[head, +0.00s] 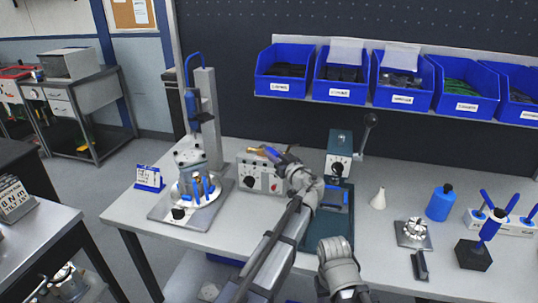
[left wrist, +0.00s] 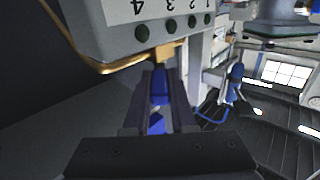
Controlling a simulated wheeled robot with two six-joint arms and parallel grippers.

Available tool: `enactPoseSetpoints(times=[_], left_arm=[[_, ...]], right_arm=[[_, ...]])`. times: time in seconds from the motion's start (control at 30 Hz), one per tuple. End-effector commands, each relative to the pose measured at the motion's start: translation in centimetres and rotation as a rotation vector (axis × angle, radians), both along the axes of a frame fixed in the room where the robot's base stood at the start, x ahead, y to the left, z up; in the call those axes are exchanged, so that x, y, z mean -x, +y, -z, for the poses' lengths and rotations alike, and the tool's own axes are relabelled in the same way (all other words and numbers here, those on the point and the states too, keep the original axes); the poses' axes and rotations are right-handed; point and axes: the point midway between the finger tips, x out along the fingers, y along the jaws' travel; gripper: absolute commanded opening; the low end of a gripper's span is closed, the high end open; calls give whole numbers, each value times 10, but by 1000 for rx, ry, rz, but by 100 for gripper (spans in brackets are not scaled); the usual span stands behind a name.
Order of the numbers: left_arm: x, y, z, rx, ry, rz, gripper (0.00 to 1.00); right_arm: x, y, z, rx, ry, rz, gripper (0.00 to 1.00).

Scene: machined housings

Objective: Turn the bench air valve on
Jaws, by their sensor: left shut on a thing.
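The bench air valve is a brass fitting (left wrist: 168,52) with a blue lever (left wrist: 158,88), on the side of a grey box (head: 262,178) on the bench. The lever lies between the fingers of my left gripper (left wrist: 160,98) in the left wrist view. In the head view my left gripper (head: 274,154) is at the top of the box, shut on the lever. The gripper and wrist partly hide the valve there.
A fixture with a metal housing (head: 190,165) stands left of the box. A lever press (head: 340,150) stands to the right, near my left wrist. Blue bins (head: 345,90) hang behind. A white cone (head: 378,198) and a blue bottle (head: 440,203) stand farther right.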

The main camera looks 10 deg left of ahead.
Motion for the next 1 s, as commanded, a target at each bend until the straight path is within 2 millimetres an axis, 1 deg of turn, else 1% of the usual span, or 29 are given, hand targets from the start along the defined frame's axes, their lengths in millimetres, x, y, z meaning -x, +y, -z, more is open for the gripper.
enactPoseSetpoints(times=[0.03,0.3,0.83,0.87,1.0], left_arm=[[-5,-3,0,-1,-1,-21,0],[-7,-5,0,-1,0,-106,0],[-7,-5,-1,-1,0,-126,0],[-7,-5,-1,-1,0,-126,25],[-7,-5,0,-1,0,-126,40]], right_arm=[[0,0,0,0,0,0,50],[0,0,0,0,0,0,50],[0,0,0,0,0,0,50],[0,0,0,0,0,0,50],[0,0,0,0,0,0,50]])
